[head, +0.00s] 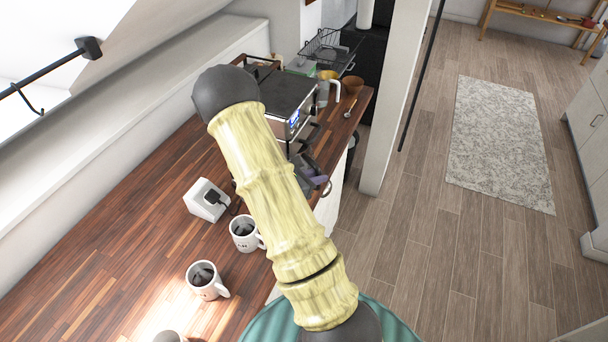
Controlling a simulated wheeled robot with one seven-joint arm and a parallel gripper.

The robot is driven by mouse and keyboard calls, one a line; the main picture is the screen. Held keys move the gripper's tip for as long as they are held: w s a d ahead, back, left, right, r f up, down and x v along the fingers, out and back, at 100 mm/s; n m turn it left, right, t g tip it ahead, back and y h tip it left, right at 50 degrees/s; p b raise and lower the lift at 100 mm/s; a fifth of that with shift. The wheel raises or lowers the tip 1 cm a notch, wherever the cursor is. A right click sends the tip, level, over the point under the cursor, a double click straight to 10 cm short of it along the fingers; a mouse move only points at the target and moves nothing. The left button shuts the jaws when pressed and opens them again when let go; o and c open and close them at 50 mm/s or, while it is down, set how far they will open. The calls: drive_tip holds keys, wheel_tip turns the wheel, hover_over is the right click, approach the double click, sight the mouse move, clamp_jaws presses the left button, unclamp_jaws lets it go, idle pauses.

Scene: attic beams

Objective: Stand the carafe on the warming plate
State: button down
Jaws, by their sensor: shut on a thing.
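My gripper (309,168) is mostly hidden behind my pale yellow arm; only grey and purplish parts of it show past the arm's right side, over the counter's front edge. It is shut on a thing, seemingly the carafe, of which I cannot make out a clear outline. A boxy appliance (282,95) with a dark flat top and a small blue display stands on the counter at the back. I cannot tell whether the warming plate is part of it. A grey jug with a pale handle (324,92) stands at its right.
Several mugs with dark contents, one of them a white mug (243,232), stand on the wooden counter (110,240). A white box with a black fitting (206,201) is behind them. A wire rack (326,50) is at the back. A white post (394,100) rises beside the counter.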

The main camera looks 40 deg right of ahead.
drive_tip(key=shift+w+a+f+p, duration=0.25)
drive_tip(key=shift+w+a+p, duration=0.1)
drive_tip(key=shift+w+p, duration=0.15)
drive_tip(key=shift+w+a+f+p, duration=0.25)
drive_tip(key=shift+w+a+p, duration=0.1)
drive_tip(key=shift+w, duration=0.3)
drive_tip(key=shift+w+a+f+p, duration=0.3)
drive_tip(key=shift+w+p, duration=0.15)
drive_tip(key=shift+w, duration=0.1)
drive_tip(key=shift+f, duration=0.15)
drive_tip(key=c, duration=1.4)
unclamp_jaws()
drive_tip(key=shift+o, duration=0.2)
